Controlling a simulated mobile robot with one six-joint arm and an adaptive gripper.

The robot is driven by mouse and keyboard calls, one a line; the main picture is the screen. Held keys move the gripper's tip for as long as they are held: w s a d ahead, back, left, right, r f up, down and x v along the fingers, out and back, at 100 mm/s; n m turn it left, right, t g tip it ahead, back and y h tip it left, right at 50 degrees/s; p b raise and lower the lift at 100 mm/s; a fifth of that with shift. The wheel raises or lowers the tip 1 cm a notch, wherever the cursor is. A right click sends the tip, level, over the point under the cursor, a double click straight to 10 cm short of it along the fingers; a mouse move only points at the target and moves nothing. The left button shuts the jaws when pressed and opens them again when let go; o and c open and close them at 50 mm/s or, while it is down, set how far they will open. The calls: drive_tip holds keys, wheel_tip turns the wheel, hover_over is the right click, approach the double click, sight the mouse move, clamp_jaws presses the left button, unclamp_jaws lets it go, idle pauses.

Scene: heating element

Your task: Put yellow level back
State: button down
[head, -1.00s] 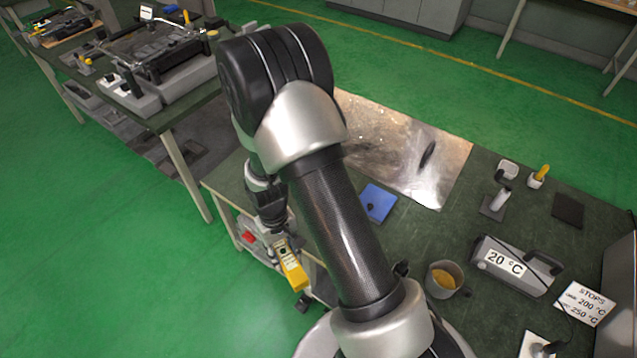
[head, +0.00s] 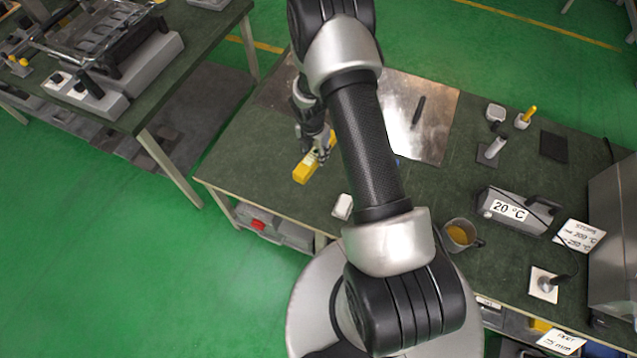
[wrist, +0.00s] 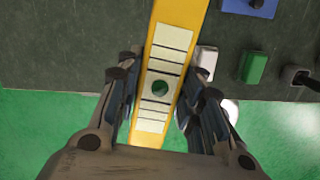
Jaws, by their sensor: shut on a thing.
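The yellow level (head: 308,166) is a yellow bar with pale labels and a round green vial; it also shows in the wrist view (wrist: 180,18). My gripper (head: 322,147) is shut on the level, with its fingers on both long sides, as the wrist view (wrist: 158,92) shows. In the head view the level is over the left part of the green-topped bench (head: 255,165). I cannot tell whether it touches the bench top. My arm hides part of the bench.
A metal sheet (head: 440,110) lies at the bench's back. A mug (head: 460,237), a grey box marked 20 °C (head: 512,210) and a STOPS card (head: 578,236) stand to the right. A small white block (head: 342,206) is near the front edge. The left bench top is mostly clear.

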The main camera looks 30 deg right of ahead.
sight(319, 185)
drive_tip(key=shift+w+d+n, duration=0.2)
drive_tip(key=shift+d+n, duration=0.25)
drive_tip(key=shift+n, duration=0.25)
drive_tip(key=shift+f, duration=0.3)
wheel_tip(319, 185, down, 19)
drive_tip(key=b, duration=0.5)
drive_tip(key=shift+w+f+b, duration=0.1)
drive_tip(key=shift+f+b, duration=0.1)
drive_tip(key=shift+b, duration=0.1)
drive_tip(key=shift+f, duration=0.25)
drive_tip(key=c, duration=1.1)
unclamp_jaws()
drive_tip(key=shift+r, duration=0.1)
drive_tip(key=shift+r, duration=0.1)
